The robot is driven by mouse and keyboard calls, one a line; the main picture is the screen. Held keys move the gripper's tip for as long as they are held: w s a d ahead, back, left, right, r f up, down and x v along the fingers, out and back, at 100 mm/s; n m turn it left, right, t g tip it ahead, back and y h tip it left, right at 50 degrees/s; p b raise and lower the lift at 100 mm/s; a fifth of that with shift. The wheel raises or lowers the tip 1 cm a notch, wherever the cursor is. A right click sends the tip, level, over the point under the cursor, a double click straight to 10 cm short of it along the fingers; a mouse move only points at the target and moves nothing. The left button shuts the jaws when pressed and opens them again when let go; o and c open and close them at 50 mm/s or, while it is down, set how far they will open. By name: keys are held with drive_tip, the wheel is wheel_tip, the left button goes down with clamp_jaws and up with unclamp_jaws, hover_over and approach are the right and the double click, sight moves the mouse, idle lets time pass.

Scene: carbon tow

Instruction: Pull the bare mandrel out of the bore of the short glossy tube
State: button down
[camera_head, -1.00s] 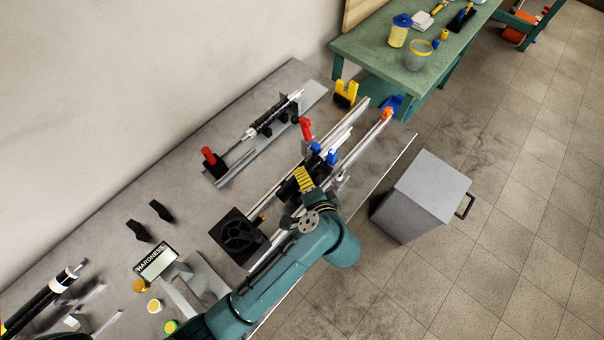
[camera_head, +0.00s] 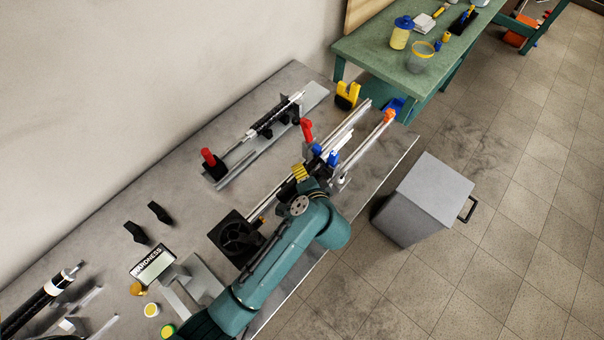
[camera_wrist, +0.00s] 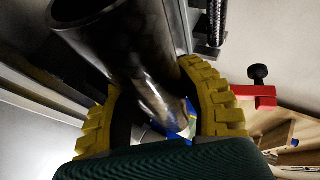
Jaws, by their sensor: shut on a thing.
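The tube's near end points to the upper left and looks hollow and dark. In the head view, my gripper (camera_head: 299,172) is over the rail fixture (camera_head: 345,130) near blue clamps (camera_head: 332,158), and my wrist covers the held tube. I cannot pick out the bare mandrel there.
A rack with a black rod (camera_head: 270,118) lies to the left of the rails, with a red post (camera_head: 208,157) at its end. A red clamp (camera_head: 306,130) stands close by my gripper. A black fan (camera_head: 238,238) is below left. A grey bin (camera_head: 430,200) stands right.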

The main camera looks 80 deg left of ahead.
drive_tip(key=c, duration=0.7)
unclamp_jaws()
drive_tip(key=shift+d+r, duration=0.1)
